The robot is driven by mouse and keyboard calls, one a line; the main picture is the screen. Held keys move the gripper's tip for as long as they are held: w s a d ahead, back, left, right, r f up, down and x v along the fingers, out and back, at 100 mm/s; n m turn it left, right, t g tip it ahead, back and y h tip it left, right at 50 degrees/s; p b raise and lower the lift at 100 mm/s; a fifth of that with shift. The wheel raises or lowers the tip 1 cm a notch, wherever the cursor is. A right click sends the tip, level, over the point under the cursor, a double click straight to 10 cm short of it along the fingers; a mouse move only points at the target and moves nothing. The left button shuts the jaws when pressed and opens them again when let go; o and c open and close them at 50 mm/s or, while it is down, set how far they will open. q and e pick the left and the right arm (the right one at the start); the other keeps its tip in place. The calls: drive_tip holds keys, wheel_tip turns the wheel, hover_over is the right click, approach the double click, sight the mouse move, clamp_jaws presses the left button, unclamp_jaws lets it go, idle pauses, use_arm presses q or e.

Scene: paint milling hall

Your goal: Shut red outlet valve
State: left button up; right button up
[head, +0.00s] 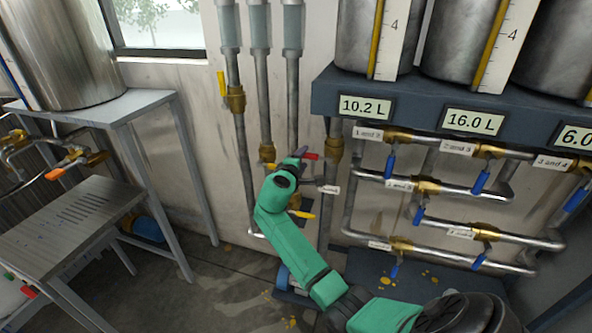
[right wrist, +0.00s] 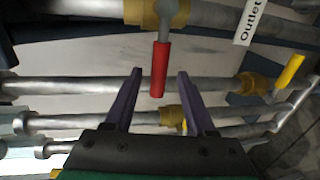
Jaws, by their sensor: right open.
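The red outlet valve handle (head: 311,156) shows in the head view on the pipework left of the tanks, in front of the wall. In the right wrist view the red handle (right wrist: 159,72) hangs down from a brass valve body (right wrist: 158,12), beside a label reading "Outlet" (right wrist: 249,20). My right gripper (head: 301,153) is at the handle, its fingers partly hidden by my own wrist. In the wrist view the right gripper (right wrist: 159,75) is open, with the handle's free end between its two dark fingertips and a gap on each side. My left gripper is not in view.
Yellow handles sit nearby, one upper left (head: 221,84) and one below my gripper (head: 304,215). Blue-handled valves (head: 390,164) line the pipes to the right, under tanks with volume displays (head: 366,107). A metal table (head: 150,101) stands left. Pipes run close behind my fingers.

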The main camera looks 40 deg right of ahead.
drive_tip(key=b+v, duration=0.2)
drive_tip(key=v, duration=0.9)
drive_tip(key=shift+s, duration=0.2)
drive_tip(key=shift+a, duration=0.1)
